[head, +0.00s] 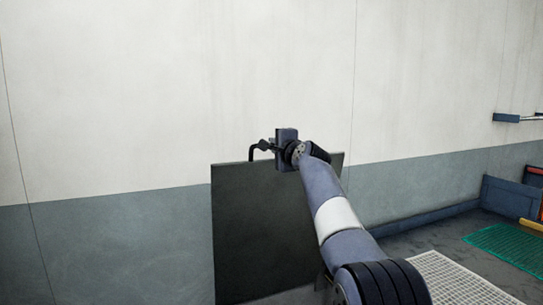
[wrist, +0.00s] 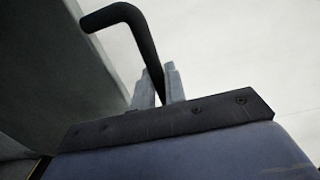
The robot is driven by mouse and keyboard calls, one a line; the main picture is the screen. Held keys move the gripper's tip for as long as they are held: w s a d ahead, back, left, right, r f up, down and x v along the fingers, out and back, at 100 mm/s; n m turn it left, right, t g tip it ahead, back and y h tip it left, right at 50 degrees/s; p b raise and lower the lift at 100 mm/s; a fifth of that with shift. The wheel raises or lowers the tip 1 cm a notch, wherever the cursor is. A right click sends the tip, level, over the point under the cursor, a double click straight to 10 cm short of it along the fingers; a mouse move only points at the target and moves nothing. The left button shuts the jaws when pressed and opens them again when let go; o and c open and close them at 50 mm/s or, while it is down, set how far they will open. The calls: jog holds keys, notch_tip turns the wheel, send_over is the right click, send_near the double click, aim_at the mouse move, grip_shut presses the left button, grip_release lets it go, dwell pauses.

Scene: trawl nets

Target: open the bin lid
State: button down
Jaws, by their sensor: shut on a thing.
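The bin lid (head: 255,235) is a dark flat panel that stands raised, close to upright, in front of the wall in the head view. It also fills the upper left of the wrist view (wrist: 45,65). Its black bent handle (head: 252,151) sticks out at the top edge. My gripper (head: 266,146) is at the handle, with my arm reaching across the lid's right side. In the wrist view the fingers (wrist: 158,88) are closed around the straight part of the handle (wrist: 128,17). The bin's body is not clearly visible.
A pale wall with a grey-blue lower band (head: 110,245) stands behind the lid. A white grating (head: 455,280) and a green net (head: 510,250) lie on the floor at the right. A blue shelf or bracket (head: 507,118) juts out at the far right.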

jog(key=shift+t, duration=0.4)
jog(key=b+v, duration=0.2)
jog(key=b, duration=0.1)
jog(key=f+b+v, duration=0.1)
jog(key=b+v, duration=0.1)
jog(key=b, duration=0.1)
jog(key=shift+s+d, duration=0.15)
jog(key=shift+s, duration=0.1)
jog(key=c, duration=1.5)
grip_release()
jog(key=shift+s, duration=0.1)
jog(key=b+v, duration=0.4)
jog(key=v, duration=0.6)
jog(key=shift+s+d+f+b, duration=0.1)
jog(key=shift+s+d+b, duration=0.15)
jog(key=shift+b, duration=0.1)
jog(key=shift+a, duration=0.1)
